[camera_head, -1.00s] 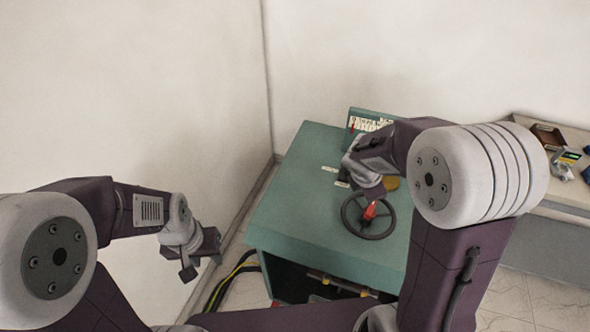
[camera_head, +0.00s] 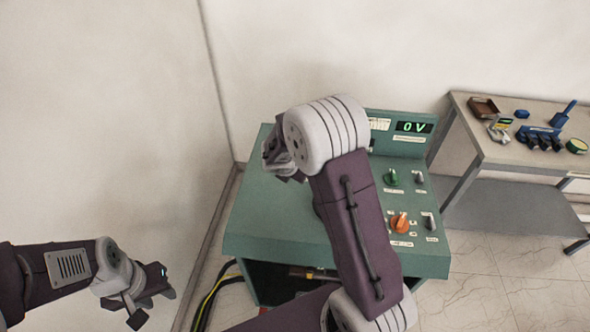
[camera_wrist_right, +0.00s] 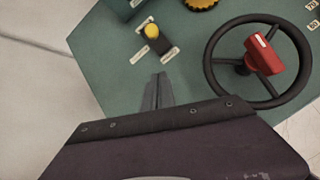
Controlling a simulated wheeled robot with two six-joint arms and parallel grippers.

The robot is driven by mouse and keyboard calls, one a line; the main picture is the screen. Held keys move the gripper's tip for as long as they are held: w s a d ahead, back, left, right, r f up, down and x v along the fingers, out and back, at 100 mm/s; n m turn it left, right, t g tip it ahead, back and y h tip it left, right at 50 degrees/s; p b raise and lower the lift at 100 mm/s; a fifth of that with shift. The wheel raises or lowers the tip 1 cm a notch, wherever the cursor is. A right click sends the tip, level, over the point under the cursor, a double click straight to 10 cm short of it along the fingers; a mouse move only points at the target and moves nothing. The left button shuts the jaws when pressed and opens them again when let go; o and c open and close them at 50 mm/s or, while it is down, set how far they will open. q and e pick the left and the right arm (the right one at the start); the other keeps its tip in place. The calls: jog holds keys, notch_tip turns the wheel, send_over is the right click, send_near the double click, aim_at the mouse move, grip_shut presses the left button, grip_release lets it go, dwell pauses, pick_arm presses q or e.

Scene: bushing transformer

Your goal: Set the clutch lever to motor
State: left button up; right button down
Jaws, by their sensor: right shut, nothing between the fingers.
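A lever with a yellow knob (camera_wrist_right: 152,31) stands in a dark slot on the green console (camera_wrist_right: 100,60), with small white labels beside it, in the right wrist view. I take it for the clutch lever. My right gripper (camera_wrist_right: 162,76) is shut and empty, its fingertips a little below the lever and apart from it. In the head view the lever and right fingertips are hidden behind my right arm. My left gripper (camera_head: 152,303) is open and empty, left of the console (camera_head: 262,215) and away from it.
A black handwheel (camera_wrist_right: 211,62) with a red handle (camera_wrist_right: 264,54) is right of the lever. The console also carries a green knob (camera_head: 391,178), an orange knob (camera_head: 400,223) and a 0 V display (camera_head: 413,127). A side table (camera_head: 470,142) holds tools.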

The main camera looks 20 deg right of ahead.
jog(key=x, duration=0.4)
jog(key=shift+d+f, duration=0.2)
jog(key=shift+d, duration=0.05)
jog(key=shift+w+d+r+p, duration=0.45)
jog(key=shift+w+d+p, duration=0.3)
jog(key=shift+d+p, duration=0.1)
jog(key=shift+w+d+r+p, duration=0.15)
jog(key=shift+w+d+p, duration=0.2)
jog(key=shift+d, duration=0.45)
